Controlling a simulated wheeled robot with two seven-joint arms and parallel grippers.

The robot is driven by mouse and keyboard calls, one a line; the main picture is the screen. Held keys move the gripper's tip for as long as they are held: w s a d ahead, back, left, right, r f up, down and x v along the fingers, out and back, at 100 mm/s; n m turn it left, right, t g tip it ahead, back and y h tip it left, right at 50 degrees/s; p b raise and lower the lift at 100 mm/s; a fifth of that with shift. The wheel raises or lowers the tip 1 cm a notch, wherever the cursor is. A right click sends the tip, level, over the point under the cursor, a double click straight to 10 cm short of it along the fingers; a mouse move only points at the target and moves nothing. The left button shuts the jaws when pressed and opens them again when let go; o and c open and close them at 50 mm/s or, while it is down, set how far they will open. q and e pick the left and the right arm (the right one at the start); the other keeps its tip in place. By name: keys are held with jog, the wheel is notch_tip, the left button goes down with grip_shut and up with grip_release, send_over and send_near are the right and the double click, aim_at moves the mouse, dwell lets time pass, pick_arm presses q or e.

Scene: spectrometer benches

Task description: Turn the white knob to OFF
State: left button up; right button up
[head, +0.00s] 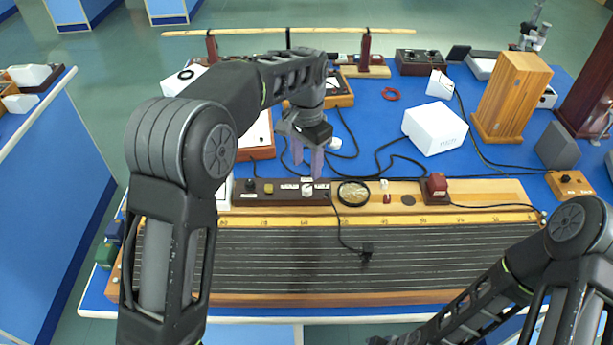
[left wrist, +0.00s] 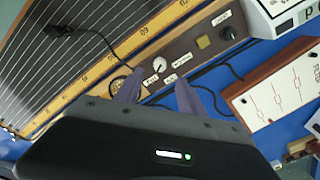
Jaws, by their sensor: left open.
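The white knob (head: 308,190) stands on a dark brown control strip (head: 262,198) at the back of the wooden string board. Small white labels sit around it, too small to read surely, and I cannot tell which way the knob points. My left gripper (head: 307,163) is open and empty, fingers pointing down, just above and behind the knob in the head view. In the left wrist view the knob (left wrist: 159,65) shows beyond and between the two fingertips (left wrist: 158,84), apart from them. My right arm enters at lower right; its gripper is out of view.
A yellow button (left wrist: 204,42) and a black knob (left wrist: 228,33) share the strip. A round glass lens (head: 353,193) and a red block (head: 436,187) lie to the right. Black cables cross the blue bench. A white box (head: 434,129) stands behind; strings (head: 330,260) run in front.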

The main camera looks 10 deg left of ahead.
aim_at(307, 188)
pick_arm(q)
jog(key=shift+f+p, duration=0.75)
jog(key=shift+f, duration=3.2)
jog(key=shift+c, duration=0.5)
grip_shut()
